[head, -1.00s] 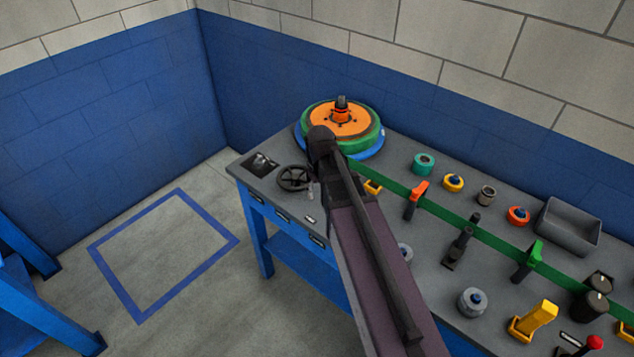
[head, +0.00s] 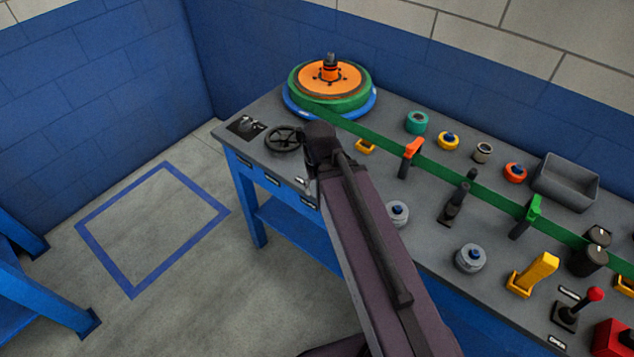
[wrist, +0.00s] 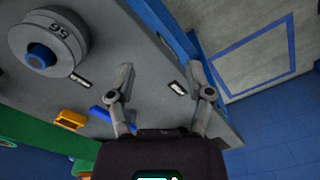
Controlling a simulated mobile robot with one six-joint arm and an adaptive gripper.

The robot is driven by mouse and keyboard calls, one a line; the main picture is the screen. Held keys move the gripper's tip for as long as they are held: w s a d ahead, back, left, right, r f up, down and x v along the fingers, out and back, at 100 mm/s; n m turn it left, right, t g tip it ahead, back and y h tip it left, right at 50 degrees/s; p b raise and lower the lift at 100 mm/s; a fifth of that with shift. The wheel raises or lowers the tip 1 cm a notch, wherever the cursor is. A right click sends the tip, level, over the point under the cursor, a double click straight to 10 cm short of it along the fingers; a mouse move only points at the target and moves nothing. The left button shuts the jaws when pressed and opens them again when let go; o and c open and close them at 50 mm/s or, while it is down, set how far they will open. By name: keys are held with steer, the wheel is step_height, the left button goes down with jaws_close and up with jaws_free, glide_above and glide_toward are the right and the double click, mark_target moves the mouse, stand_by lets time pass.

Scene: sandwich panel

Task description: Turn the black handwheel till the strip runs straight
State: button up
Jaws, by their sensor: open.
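The black handwheel (head: 284,139) lies flat near the left end of the bench in the head view. I do not see it in the wrist view. The green strip (head: 450,174) runs from the orange and green reel (head: 329,86) along the bench to the right, past several guides. My arm hides a little of the bench right of the wheel. My gripper (wrist: 160,78) is open and empty in the wrist view, its two fingers wide apart above the bench's front edge. In the head view it is mostly hidden by my arm, just right of and below the wheel.
A grey weight (wrist: 72,28) and a yellow block (wrist: 70,119) are left of my fingers in the wrist view. A yellow lever (head: 534,273), a red-knobbed stick (head: 566,312) and a grey bin (head: 566,183) stand on the right of the bench.

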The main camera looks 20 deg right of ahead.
steer(key=shift+w+r, duration=0.1)
stand_by(0.3)
step_height(320, 180, up, 14)
steer(key=n+p, duration=0.5)
steer(key=p, duration=0.9)
glide_above(299, 129)
steer(key=shift+f, duration=0.2)
steer(key=shift+f+b, duration=0.2)
steer(key=shift+b, duration=0.1)
step_height(299, 129, down, 14)
steer(key=b, duration=1.3)
steer(key=shift+r, duration=0.25)
jaws_close()
